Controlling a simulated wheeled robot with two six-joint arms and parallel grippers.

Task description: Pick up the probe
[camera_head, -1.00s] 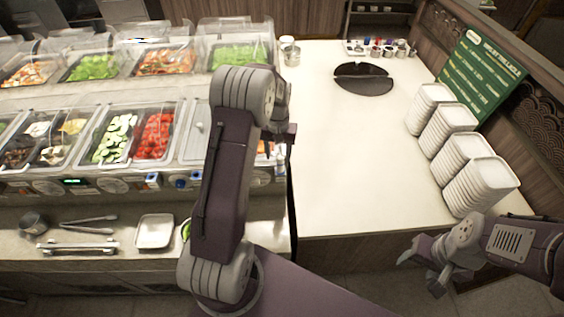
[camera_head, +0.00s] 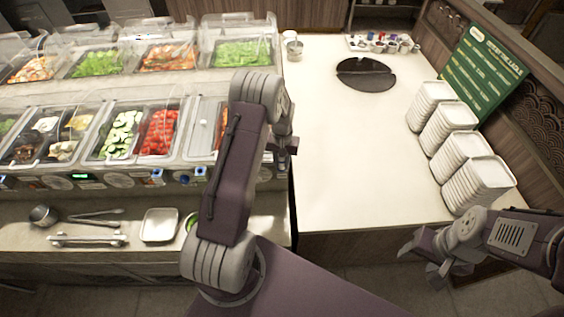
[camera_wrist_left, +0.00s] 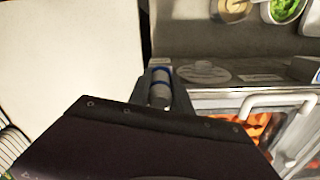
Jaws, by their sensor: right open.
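A white and blue cylinder (camera_wrist_left: 160,88), which looks like the probe, shows between the fingers of my left gripper (camera_wrist_left: 162,92) in the left wrist view. I cannot tell whether the fingers press on it or only stand around it. In the head view, my left gripper (camera_head: 285,148) is over the left edge of the white counter, beside the food bar, and mostly hidden by its own arm. My right gripper (camera_head: 428,258) is open and empty, low at the right in front of the counter.
The food bar (camera_head: 120,180) with several lidded pans fills the left. The white counter (camera_head: 340,150) is clear in the middle. Stacks of white trays (camera_head: 460,155) stand at its right, and a black round plate (camera_head: 365,75) lies at the back.

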